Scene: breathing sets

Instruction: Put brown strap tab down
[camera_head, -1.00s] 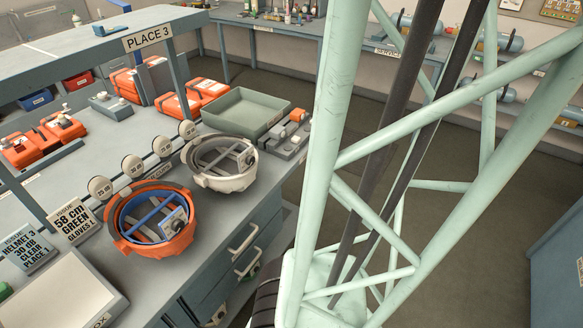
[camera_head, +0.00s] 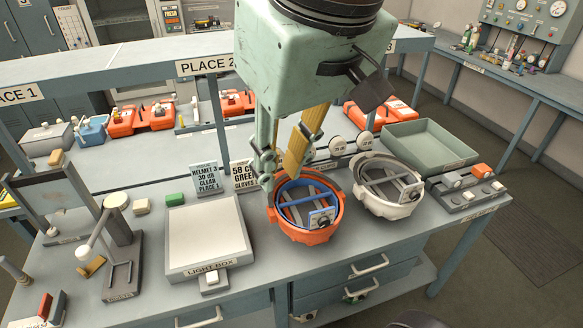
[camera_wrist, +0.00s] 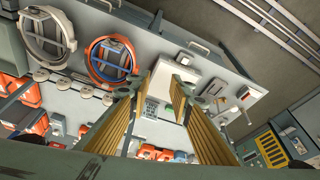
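My gripper (camera_head: 280,176) hangs above the bench just behind the orange helmet ring, pointing down. In the wrist view my gripper (camera_wrist: 156,84) shows two fingers with ribbed yellow-brown inner faces, spread apart, with nothing visible between them. A small tan-brown piece (camera_head: 92,267) lies on the bench at the left, beside a grey stand. It may be the brown strap tab, but I cannot tell for sure. The gripper is well to its right and apart from it.
The light box (camera_head: 207,240) lies left of the orange helmet (camera_head: 301,235). The white helmet (camera_head: 408,204) and a green tray (camera_head: 432,145) stand to the right. Sign cards (camera_head: 206,178) stand behind the light box. A grey stand (camera_head: 122,262) rises at the left.

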